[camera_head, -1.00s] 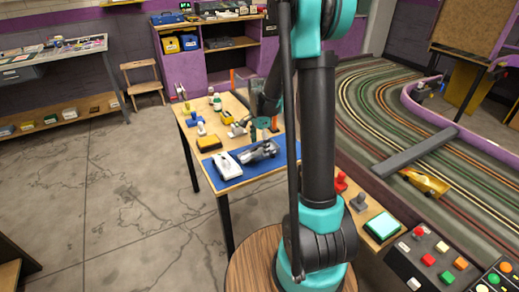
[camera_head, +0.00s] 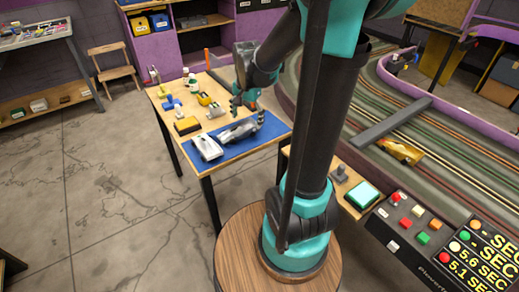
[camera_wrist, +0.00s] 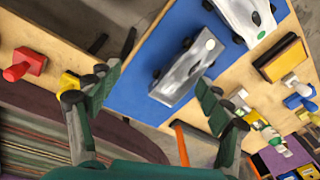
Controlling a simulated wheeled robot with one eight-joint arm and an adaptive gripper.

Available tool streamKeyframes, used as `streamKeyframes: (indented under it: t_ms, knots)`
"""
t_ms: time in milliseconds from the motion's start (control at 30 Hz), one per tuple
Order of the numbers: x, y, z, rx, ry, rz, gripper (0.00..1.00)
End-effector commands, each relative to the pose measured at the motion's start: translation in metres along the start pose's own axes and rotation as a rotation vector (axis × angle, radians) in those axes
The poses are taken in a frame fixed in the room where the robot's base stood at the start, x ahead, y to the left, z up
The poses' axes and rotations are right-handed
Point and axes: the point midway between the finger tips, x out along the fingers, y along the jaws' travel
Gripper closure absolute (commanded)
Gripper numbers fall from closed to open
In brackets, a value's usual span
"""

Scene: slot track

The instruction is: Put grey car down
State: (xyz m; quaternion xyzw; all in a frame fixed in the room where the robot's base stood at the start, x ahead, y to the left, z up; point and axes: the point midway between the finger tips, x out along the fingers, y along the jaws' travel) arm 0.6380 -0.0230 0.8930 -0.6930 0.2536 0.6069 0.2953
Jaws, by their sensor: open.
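The grey car (camera_head: 238,131) rests on the blue mat (camera_head: 257,144) on the wooden table, beside a white car (camera_head: 207,147) on its left. My gripper (camera_head: 249,110) is just above and behind the grey car. In the wrist view, the grey car (camera_wrist: 186,73) lies flat on the blue mat (camera_wrist: 132,82), in front of my open gripper (camera_wrist: 168,62). The fingers are apart and hold nothing. The white car (camera_wrist: 243,15) shows at the top of the wrist view.
A yellow-and-black block (camera_head: 187,125) and several small tools and bottles stand on the table's back left. A red-handled item (camera_wrist: 22,66) is at the left of the wrist view. The slot track (camera_head: 430,150) with an orange car (camera_head: 400,152) lies to the right.

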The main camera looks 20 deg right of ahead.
Motion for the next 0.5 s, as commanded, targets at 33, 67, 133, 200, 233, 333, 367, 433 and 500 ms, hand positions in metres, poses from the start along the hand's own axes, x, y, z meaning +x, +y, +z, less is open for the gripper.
streamKeyframes:
  t_ms: [33,67,133,200,233,333,367,433,500]
  knots:
    - [0.003,0.019,0.014,-0.087,0.02,-0.019,0.21]
    - [0.005,0.029,0.021,-0.147,0.034,-0.031,0.21]
    - [0.011,0.051,0.037,-0.285,0.068,-0.053,0.21]
    - [0.018,0.071,0.053,-0.417,0.105,-0.071,0.21]
    - [0.021,0.079,0.059,-0.47,0.12,-0.076,0.21]
    - [0.031,0.101,0.077,-0.618,0.167,-0.087,0.21]
    - [0.033,0.106,0.081,-0.653,0.179,-0.089,0.21]
    - [0.038,0.115,0.088,-0.72,0.201,-0.091,0.21]
    - [0.041,0.121,0.093,-0.764,0.215,-0.091,0.21]
